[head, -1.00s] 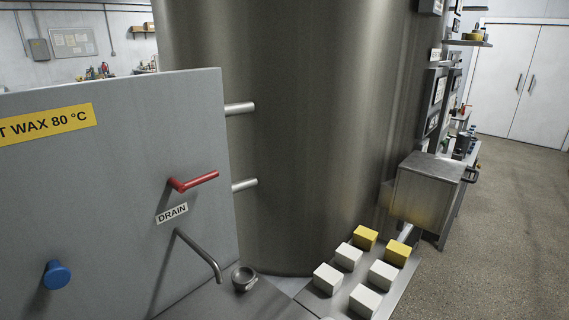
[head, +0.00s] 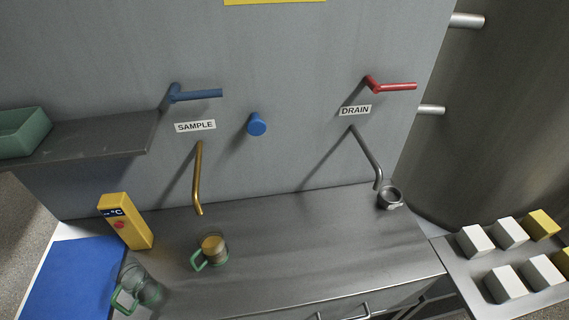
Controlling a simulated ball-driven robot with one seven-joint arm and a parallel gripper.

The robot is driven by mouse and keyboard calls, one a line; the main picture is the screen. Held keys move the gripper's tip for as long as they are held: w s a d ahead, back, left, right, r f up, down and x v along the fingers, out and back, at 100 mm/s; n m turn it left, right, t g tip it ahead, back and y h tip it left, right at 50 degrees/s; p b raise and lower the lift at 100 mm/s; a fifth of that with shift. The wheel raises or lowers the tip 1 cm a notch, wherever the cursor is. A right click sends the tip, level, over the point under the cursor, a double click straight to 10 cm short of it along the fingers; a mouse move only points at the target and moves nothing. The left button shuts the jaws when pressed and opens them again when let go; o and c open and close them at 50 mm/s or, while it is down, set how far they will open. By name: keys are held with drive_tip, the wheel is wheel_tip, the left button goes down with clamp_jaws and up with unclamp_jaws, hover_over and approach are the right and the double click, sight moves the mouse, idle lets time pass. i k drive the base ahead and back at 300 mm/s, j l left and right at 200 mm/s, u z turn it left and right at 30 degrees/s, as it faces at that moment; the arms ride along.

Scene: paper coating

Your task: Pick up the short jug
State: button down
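Two clear jugs with green handles stand at the lower left of the head view. The jug (head: 213,249) on the metal counter (head: 310,240), a little in front of the brass sample spout (head: 198,180), looks the shorter. Something amber shows inside it, and its handle points toward the lower left. The other jug (head: 142,285) looks taller, stands nearer and further left, and its handle also points left. A small grey metal cup (head: 390,198) sits below the drain spout (head: 367,160). My gripper is not in view.
A yellow thermometer box (head: 125,221) stands left of the shorter jug, beside a blue mat (head: 75,280). A shelf (head: 100,138) with a green tray (head: 22,131) juts out at left. White and yellow blocks sit on a metal tray (head: 455,262) at right. The counter's middle is clear.

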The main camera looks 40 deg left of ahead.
sight(211, 243)
drive_tip(key=u, duration=1.4)
drive_tip(key=j, duration=0.15)
